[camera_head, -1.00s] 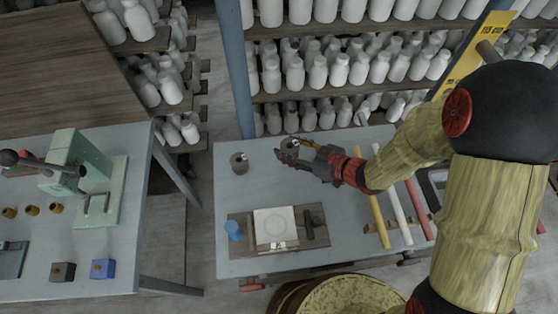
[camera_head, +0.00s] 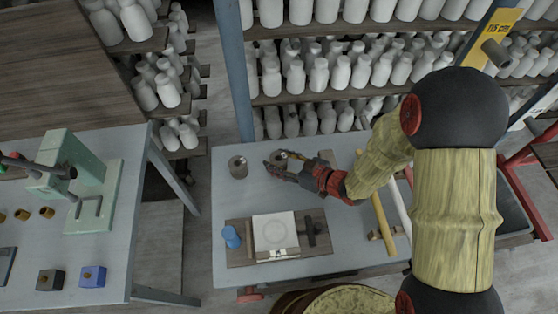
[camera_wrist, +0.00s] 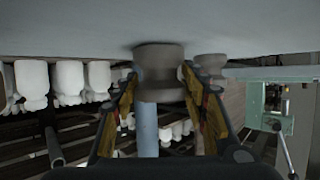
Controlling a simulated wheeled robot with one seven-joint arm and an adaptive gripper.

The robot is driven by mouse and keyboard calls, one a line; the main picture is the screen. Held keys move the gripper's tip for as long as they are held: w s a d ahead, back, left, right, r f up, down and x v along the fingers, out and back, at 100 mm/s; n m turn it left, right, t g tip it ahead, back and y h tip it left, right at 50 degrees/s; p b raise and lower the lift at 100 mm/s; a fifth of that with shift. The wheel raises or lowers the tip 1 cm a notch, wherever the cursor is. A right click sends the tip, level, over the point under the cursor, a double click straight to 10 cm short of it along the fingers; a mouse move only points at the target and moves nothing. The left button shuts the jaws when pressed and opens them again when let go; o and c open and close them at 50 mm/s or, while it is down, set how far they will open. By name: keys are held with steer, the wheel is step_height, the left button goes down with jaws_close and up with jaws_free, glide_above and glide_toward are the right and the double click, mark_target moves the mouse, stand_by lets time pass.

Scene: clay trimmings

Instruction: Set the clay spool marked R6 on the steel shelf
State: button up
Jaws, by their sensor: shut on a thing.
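My gripper (camera_head: 281,162) is shut on a grey-brown clay spool (camera_wrist: 160,72), with one yellow-and-black finger on each side of it in the wrist view. In the head view the fingers partly cover this spool (camera_head: 284,154), at the back of the grey table (camera_head: 340,225). I cannot tell whether it is clear of the tabletop. A second, similar spool (camera_head: 238,167) stands to its left, and also shows in the wrist view (camera_wrist: 211,68). No R6 mark is readable on either spool. I cannot tell which surface is the steel shelf.
A board (camera_head: 240,258) with a white tile (camera_head: 273,232) and blue item lies at the table's front. Yellow and white rods (camera_head: 384,222) lie right. Racks of white bottles (camera_head: 340,72) stand behind. A bench (camera_head: 95,235) with a green press (camera_head: 80,170) stands left, across a gap.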

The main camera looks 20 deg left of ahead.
steer(key=shift+f, duration=0.15)
steer(key=o, duration=1.3)
steer(key=shift+o, duration=0.2)
steer(key=shift+d+r, duration=0.1)
steer(key=shift+r, duration=0.15)
steer(key=p+v, duration=0.3)
steer(key=v, duration=0.8)
steer(key=shift+s+d+r, duration=0.1)
steer(key=shift+s+d, duration=0.05)
steer(key=shift+d, duration=0.2)
